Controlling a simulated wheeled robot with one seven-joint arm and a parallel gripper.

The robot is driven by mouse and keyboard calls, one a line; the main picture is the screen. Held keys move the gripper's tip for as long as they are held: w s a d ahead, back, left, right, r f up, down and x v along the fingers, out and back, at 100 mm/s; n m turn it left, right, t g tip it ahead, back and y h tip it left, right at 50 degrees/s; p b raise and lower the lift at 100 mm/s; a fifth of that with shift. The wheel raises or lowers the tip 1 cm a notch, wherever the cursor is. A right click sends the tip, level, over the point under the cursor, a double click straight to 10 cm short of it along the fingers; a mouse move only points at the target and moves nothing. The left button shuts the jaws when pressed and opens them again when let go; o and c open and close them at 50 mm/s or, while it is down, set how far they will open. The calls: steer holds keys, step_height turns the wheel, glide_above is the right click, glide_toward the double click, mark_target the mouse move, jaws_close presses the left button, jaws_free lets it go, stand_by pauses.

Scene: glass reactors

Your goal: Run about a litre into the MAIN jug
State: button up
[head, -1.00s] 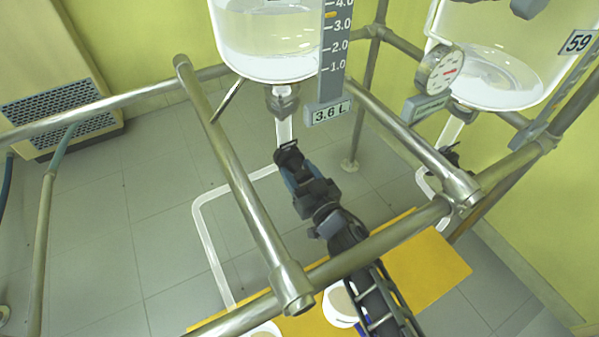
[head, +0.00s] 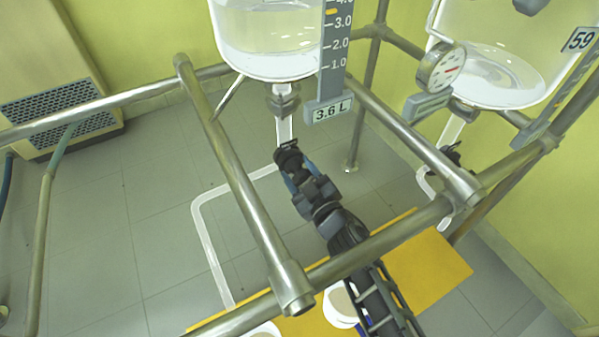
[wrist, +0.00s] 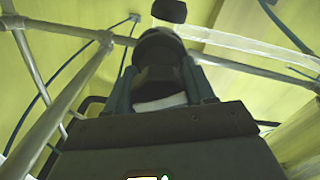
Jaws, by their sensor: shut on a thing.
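The left glass vessel (head: 270,35) holds clear liquid and has a grey scale plate with a 3.6 L readout (head: 330,110). A grey fitting and a pale outlet tube (head: 283,125) hang under it. My gripper (head: 288,152) is at this tube's lower part, shut on a dark valve handle. In the wrist view the dark handle (wrist: 160,52) sits between my gripper's fingers (wrist: 163,88). Below, two white jugs, one (head: 340,306) partly behind my arm and one (head: 263,331) cut by the bottom edge, show pale insides. I cannot read which is MAIN.
A yellow board (head: 430,260) lies low under the jugs. The right vessel (head: 490,75) has a dial gauge (head: 441,67) and its own outlet.

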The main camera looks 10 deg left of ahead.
mark_target(306, 182)
stand_by(0.4)
steer(key=o, duration=1)
steer(key=shift+p+v, duration=1.8)
steer(key=shift+v, duration=2.1)
